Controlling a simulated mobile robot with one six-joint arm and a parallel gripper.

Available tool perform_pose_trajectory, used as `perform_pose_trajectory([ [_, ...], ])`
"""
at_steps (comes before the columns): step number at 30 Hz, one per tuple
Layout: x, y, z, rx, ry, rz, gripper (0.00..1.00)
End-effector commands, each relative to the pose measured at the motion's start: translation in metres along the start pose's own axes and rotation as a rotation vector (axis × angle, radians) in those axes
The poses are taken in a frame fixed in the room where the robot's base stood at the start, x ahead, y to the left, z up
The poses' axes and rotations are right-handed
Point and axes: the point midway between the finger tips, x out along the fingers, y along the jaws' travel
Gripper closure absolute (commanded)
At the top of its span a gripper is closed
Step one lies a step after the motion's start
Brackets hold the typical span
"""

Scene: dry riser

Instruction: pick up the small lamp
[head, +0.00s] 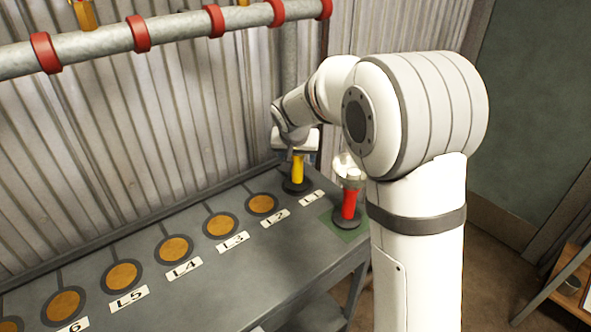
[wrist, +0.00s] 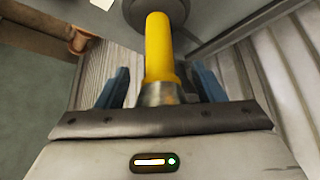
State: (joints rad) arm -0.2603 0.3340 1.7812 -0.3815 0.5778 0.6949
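A yellow lamp-like post (head: 298,168) stands upright on a dark round base by the L1 label. In the wrist view the yellow post (wrist: 159,50) has a metallic end close to my palm. My gripper (head: 296,146) is above it, with its blue fingers (wrist: 161,82) on either side and visible gaps to the post. The gripper is open and not closed on anything. A red post (head: 349,204) with a clear top stands on a green patch to the right, partly hidden by my arm. I cannot tell which one is the small lamp.
The grey bench (head: 222,290) carries a row of orange discs (head: 173,249) with L labels (head: 184,269). A pipe (head: 180,27) with red clamps runs along the corrugated wall above. A wooden shelf (head: 572,275) stands at the lower right.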

Motion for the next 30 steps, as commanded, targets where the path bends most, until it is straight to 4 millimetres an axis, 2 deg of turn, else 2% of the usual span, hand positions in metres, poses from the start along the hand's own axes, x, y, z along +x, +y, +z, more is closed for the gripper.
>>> perform_pose_trajectory([
  [2, -0.0002, -0.0002, 0.0000, 0.000, 0.000, 0.000, 0.44],
  [22, -0.0007, -0.0011, -0.0001, -0.002, 0.001, -0.001, 0.99],
  [30, -0.0009, -0.0016, -0.0001, -0.002, 0.001, -0.002, 1.00],
])
